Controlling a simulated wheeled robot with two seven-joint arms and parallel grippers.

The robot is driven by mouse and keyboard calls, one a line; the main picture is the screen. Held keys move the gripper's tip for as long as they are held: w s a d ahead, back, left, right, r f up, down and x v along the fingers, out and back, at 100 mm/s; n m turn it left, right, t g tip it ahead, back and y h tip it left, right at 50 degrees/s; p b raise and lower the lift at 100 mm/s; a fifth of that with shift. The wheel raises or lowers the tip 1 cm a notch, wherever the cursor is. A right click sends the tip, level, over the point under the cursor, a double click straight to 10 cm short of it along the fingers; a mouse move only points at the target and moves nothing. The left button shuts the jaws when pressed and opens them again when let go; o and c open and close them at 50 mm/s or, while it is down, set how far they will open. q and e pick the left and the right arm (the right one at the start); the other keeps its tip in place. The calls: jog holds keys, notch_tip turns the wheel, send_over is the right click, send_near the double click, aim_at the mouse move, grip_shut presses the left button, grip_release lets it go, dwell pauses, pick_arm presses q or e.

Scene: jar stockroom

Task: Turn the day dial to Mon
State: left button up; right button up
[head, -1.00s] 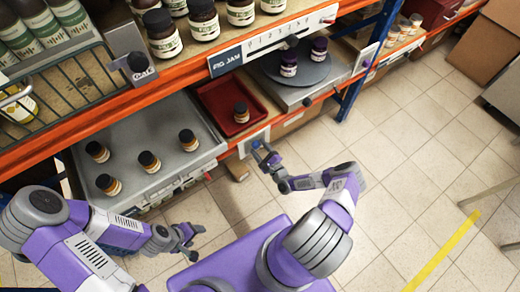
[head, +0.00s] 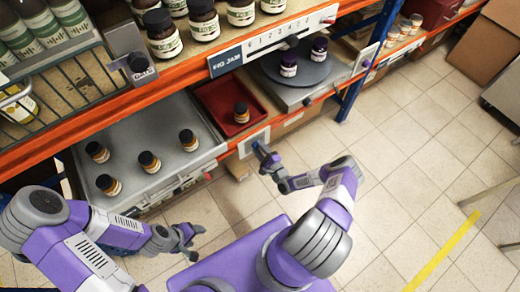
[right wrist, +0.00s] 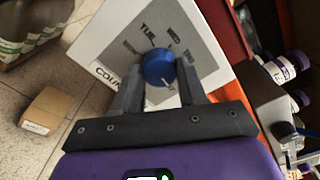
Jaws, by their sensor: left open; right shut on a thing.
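The day dial (right wrist: 158,65) is a round blue knob on a grey and white panel (right wrist: 98,38) in the right wrist view. Tue, Wed and Thu are printed around it, and a blurred word at the left looks like Mon. A pale mark shows at the knob's lower edge; I cannot tell surely which day it marks. My right gripper (right wrist: 160,72) is shut on the knob, one finger on each side. In the head view the right gripper (head: 264,153) covers the knob on the panel (head: 246,148). My left gripper (head: 186,241) is open and empty, away from the shelf.
The panel sits on the orange shelf edge below a red tray (head: 211,96) holding one jar. A grey tray (head: 122,144) with several jars is at the left. A turntable (head: 318,72) with purple jars is at the right. The tiled floor at the right is mostly clear.

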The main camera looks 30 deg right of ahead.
jog(key=n, duration=0.5)
jog(key=shift+n, duration=0.4)
jog(key=n, duration=0.5)
jog(key=shift+r, duration=0.1)
jog(key=n, duration=0.5)
jog(key=shift+n, duration=0.4)
jog(key=n, duration=0.9)
jog(key=shift+n, duration=0.4)
jog(key=n+p, duration=0.1)
jog(key=n, duration=0.4)
jog(key=shift+a+n, duration=0.1)
jog(key=shift+n, duration=0.2)
jog(key=n+p, duration=0.1)
jog(key=n, duration=0.4)
jog(key=shift+n+p, duration=0.4)
jog(key=shift+n, duration=2)
